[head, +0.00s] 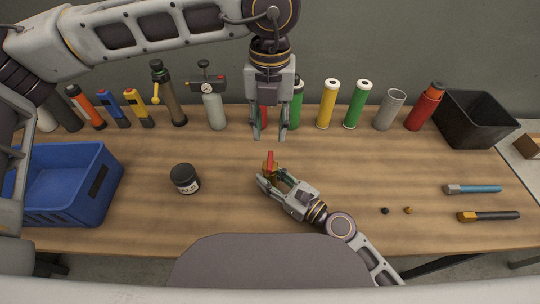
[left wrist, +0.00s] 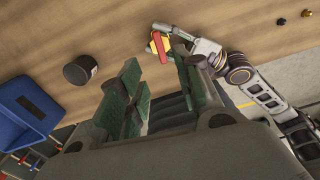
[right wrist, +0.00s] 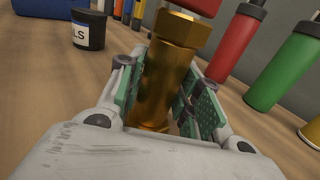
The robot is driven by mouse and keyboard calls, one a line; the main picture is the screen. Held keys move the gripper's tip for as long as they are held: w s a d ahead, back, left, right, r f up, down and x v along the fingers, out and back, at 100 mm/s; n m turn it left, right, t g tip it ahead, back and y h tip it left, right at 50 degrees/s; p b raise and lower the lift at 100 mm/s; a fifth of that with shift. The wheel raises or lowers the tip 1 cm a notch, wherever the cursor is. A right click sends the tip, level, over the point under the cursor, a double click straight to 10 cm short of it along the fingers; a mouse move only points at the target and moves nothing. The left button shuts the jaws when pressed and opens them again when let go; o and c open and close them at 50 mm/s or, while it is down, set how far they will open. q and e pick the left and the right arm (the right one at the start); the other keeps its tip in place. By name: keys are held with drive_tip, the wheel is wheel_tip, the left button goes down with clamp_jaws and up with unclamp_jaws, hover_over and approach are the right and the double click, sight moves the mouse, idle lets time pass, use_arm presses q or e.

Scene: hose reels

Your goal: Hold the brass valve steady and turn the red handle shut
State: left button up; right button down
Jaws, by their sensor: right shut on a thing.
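The brass valve (head: 267,172) is near the middle of the wooden table, with the red handle (head: 270,158) on top. In the right wrist view the brass valve (right wrist: 168,72) fills the space between the pads of my right gripper (right wrist: 165,100), which is shut on its body. The red handle (right wrist: 197,5) is cut off at the top there. My left gripper (head: 270,136) hangs above and behind the valve, fingers apart and empty. In the left wrist view the handle (left wrist: 160,46) lies beyond the open fingers, apart from them.
A dark jar (head: 184,179) and a blue crate (head: 102,185) stand to the left. Several bottles and cylinders, including a yellow one (head: 326,106), line the back edge. A black bin (head: 453,122) is back right; two tools, one blue-handled (head: 480,189), lie front right.

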sight(270, 159)
use_arm(q)
drive_tip(key=shift+f, duration=5.6)
clamp_jaws()
